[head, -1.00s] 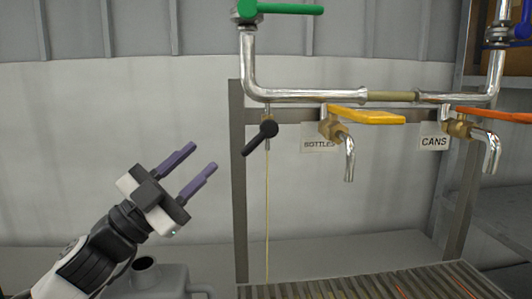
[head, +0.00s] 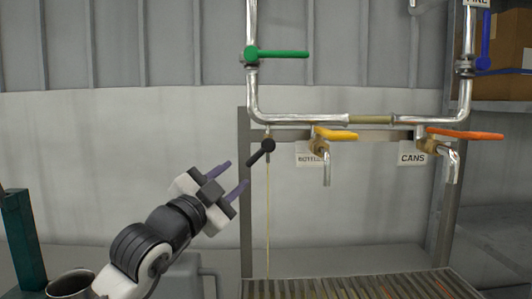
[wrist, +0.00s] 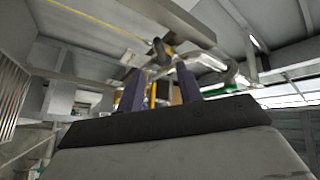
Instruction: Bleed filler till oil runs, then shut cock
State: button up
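The small bleed cock has a black handle (head: 261,151) pointing down and to the left, under the left end of the steel pipe. A thin pale yellow stream (head: 268,215) runs straight down from it. The pipe has a yellowish clear-looking section (head: 371,119) in its middle. My gripper (head: 238,173) is open and empty, its purple fingers just left of and below the black handle, apparently not touching it. In the wrist view, a black knob, apparently the cock handle (wrist: 159,47), shows beyond my open fingers (wrist: 160,83).
A green lever (head: 283,54) lies across the left riser, and a blue lever (head: 485,45) is at the right riser. Yellow (head: 338,134) and orange (head: 466,134) tap levers jut out over the BOTTLES and CANS spouts. A slatted grate (head: 360,285) lies below.

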aim_at(254, 159)
jog(key=p+x, duration=0.3)
jog(key=x, duration=0.9)
jog(key=shift+p, duration=0.35)
grip_shut()
